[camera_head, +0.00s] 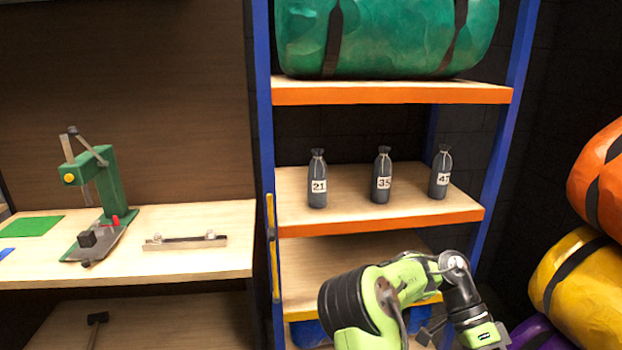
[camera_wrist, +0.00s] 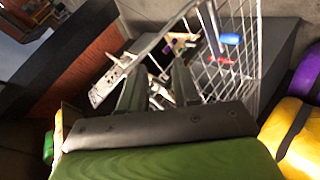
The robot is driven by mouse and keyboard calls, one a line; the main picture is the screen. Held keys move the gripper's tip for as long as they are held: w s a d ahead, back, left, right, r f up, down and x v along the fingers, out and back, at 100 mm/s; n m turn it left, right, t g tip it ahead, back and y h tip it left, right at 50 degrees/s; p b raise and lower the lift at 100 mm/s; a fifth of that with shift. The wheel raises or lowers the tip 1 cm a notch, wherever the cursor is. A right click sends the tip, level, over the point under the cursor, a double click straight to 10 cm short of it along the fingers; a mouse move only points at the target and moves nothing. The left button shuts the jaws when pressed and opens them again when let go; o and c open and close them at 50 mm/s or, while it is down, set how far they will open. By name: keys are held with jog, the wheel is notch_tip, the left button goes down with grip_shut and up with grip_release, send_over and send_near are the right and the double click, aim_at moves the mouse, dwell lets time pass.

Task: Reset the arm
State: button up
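My arm, green and black, shows at the bottom of the head view, bent in front of the lower shelf. Its gripper end is low in that view and not clear. In the wrist view my gripper (camera_wrist: 161,78) points away from the camera, its two dark fingers apart with a gap between them. I see nothing held between the fingers. A wire basket (camera_wrist: 242,40) lies beyond them, with loose metal parts (camera_wrist: 112,82) and small coloured items seen around and past the fingers.
Three dark numbered bottles, 21 (camera_head: 317,180), 35 (camera_head: 381,176) and 43 (camera_head: 440,173), stand on the middle shelf (camera_head: 350,215). A workbench (camera_head: 190,262) with a green press (camera_head: 117,183) is at left. Yellow (camera_head: 575,275) and orange (camera_head: 603,185) rolls are stacked at right.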

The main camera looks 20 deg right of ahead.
jog(key=a+r+n+t+p, duration=0.1)
jog(key=a+r+n+t, duration=0.2)
jog(key=a+n+t, duration=0.2)
jog(key=s+a+r+n+t+p, duration=0.1)
jog(key=a+r+n+t, duration=0.3)
jog(key=a+n, duration=0.6)
jog(key=a+r+n+t+p, duration=0.1)
jog(key=a+r+n+t, duration=0.2)
jog(key=a+n+t, duration=0.4)
jog(key=shift+s+a+r+n+y+p, duration=0.3)
jog(key=shift+s+a+r+y+p, duration=0.1)
jog(key=shift+a, duration=0.8)
